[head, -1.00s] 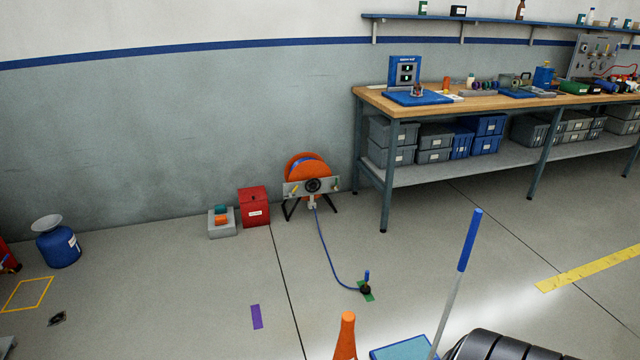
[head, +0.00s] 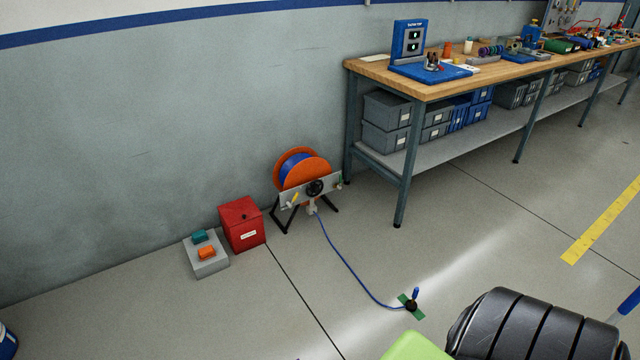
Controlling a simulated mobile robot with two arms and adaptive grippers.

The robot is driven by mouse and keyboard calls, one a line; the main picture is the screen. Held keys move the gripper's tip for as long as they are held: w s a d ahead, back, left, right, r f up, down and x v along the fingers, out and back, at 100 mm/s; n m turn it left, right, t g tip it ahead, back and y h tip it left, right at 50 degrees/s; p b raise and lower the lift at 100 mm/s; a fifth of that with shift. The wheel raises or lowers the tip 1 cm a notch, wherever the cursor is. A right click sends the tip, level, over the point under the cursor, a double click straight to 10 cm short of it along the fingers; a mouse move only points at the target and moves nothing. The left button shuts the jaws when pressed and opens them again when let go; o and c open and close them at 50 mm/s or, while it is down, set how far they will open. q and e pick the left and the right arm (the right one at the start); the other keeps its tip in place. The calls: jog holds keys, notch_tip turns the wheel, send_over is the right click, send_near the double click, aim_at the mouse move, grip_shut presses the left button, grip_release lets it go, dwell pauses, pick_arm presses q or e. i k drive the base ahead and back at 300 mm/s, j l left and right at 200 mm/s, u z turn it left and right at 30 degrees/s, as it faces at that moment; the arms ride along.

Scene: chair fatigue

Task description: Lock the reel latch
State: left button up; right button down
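The cable reel (head: 302,170) stands on the floor near the wall, left of the workbench. It has orange flanges, a blue cable drum and a grey front plate (head: 322,187) on black legs. The plate carries a black round hub, a yellow handle-like part (head: 294,199) and a small green part at its right end. Which of these is the latch is too small to tell. The blue cable (head: 346,263) runs from the reel to a dark plug piece (head: 411,304) on a green floor mark. Neither of my grippers is in view.
A red box (head: 242,225) and a grey block (head: 207,262) with teal and orange pieces stand left of the reel. The workbench (head: 407,180) stands to its right. A black ribbed object (head: 520,325) and a green thing (head: 416,347) fill the lower right. Floor before the reel is mostly clear.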

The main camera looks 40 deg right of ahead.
aim_at(294, 199)
jog(key=i+l+u, duration=0.4)
jog(key=i+l, duration=0.9)
jog(key=l+z, duration=0.1)
jog(key=l, duration=0.4)
jog(key=i+l, duration=0.1)
jog(key=l, duration=0.4)
jog(key=l+z, duration=0.15)
jog(key=l, duration=0.4)
jog(key=i+l+z, duration=0.1)
jog(key=l, duration=0.4)
